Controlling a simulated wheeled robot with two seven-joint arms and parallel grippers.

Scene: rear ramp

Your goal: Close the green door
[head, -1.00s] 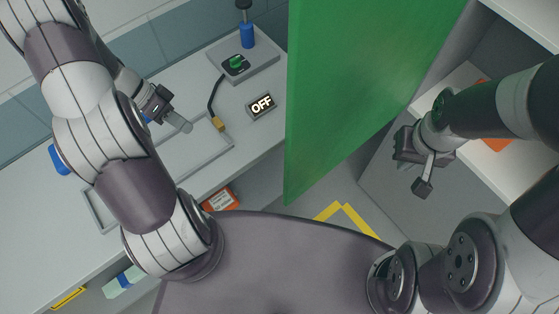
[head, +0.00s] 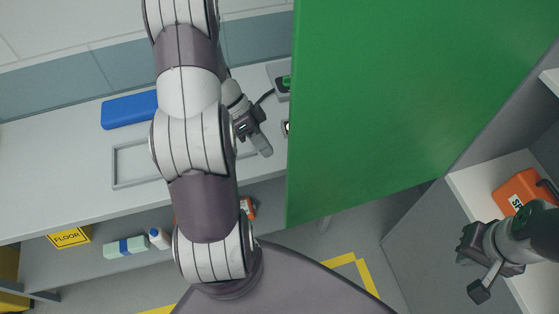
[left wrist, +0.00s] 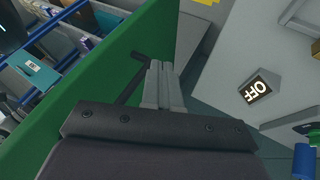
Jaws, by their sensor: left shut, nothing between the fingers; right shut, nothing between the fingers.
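The green door (head: 390,100) stands open and fills the upper right of the head view. Its near free edge faces my left gripper. My left gripper (head: 265,150) is shut and empty, just left of that edge over the bench; I cannot tell whether it touches the door. In the left wrist view its fingers (left wrist: 161,82) lie beside the green door (left wrist: 110,75). A dark bar, perhaps a handle, shows on the door (left wrist: 132,80) just behind the fingers. My right gripper (head: 480,292) is shut and empty at the lower right, near the cabinet shelf.
An orange container (head: 518,193) sits on the white shelf (head: 470,185) at right. The grey bench (head: 60,165) runs along the left with a blue box (head: 128,110). An OFF sign (left wrist: 258,90) lies near the door. Yellow tape (head: 362,270) marks the floor.

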